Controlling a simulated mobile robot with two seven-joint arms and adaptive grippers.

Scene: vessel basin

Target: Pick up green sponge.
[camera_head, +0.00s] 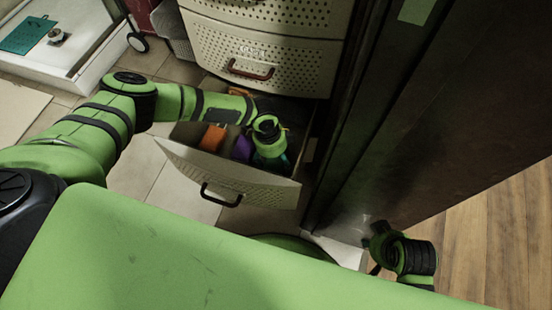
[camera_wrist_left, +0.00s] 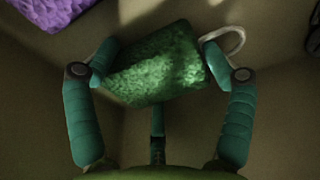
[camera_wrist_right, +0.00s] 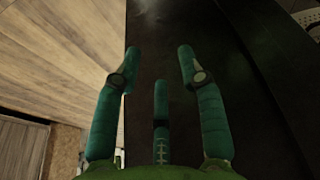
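The green sponge (camera_wrist_left: 160,65) lies tilted between the fingertips of my left gripper (camera_wrist_left: 158,62) in the left wrist view. A thin white loop hangs at its upper right. Both fingertips are at its sides with no clear gap; whether they press on it I cannot tell. In the head view my left gripper (camera_head: 272,148) reaches down into the open drawer (camera_head: 225,178), and the sponge is mostly hidden there. My right gripper (camera_wrist_right: 158,75) is open and empty beside a dark panel; in the head view its wrist shows at the lower right.
An orange item (camera_head: 213,138) and a purple sponge (camera_head: 242,149) lie in the drawer left of my left gripper. The perforated cabinet (camera_head: 290,62) rises behind. A tall dark panel (camera_head: 430,110) stands to the right. A shower tray (camera_head: 85,45) is at upper left.

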